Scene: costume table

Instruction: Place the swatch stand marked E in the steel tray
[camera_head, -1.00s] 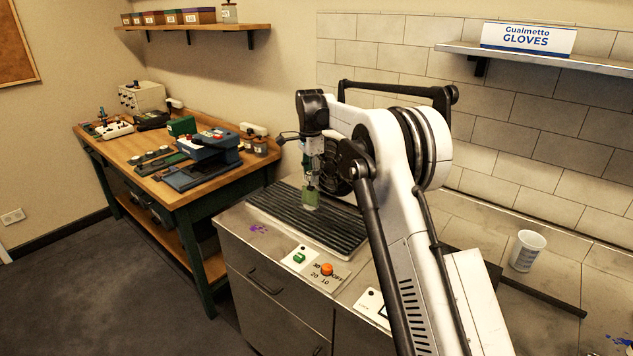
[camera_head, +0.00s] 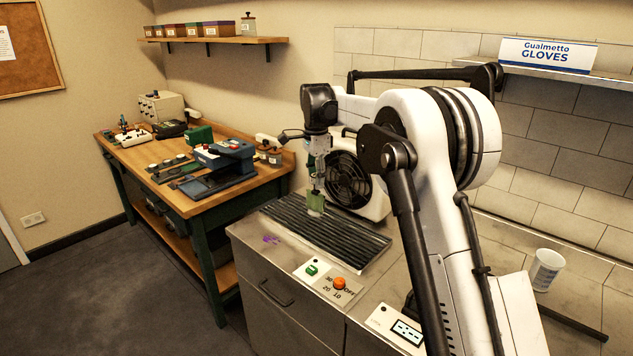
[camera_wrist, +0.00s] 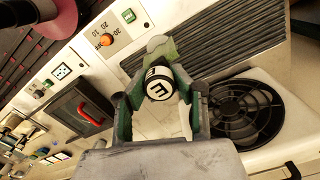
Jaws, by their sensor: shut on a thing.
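My gripper (camera_head: 316,188) is shut on the swatch stand marked E (camera_head: 316,203), holding it upright over the dark ribbed surface on the counter. In the wrist view my gripper (camera_wrist: 158,100) has its green-padded fingers on either side of the stand's round black-and-white E cap (camera_wrist: 159,84). A pale green piece of the stand (camera_wrist: 160,46) shows beyond the cap. Whether the stand's bottom touches the ribbed surface cannot be told. I cannot make out a steel tray for certain in either view.
The ribbed surface (camera_head: 340,240) lies before a round fan (camera_head: 349,180). Buttons and an orange knob (camera_head: 339,283) are on the counter front. A white cup (camera_head: 547,269) stands at right. The wooden bench (camera_head: 135,153) at left holds a blue device (camera_head: 222,153) and other items.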

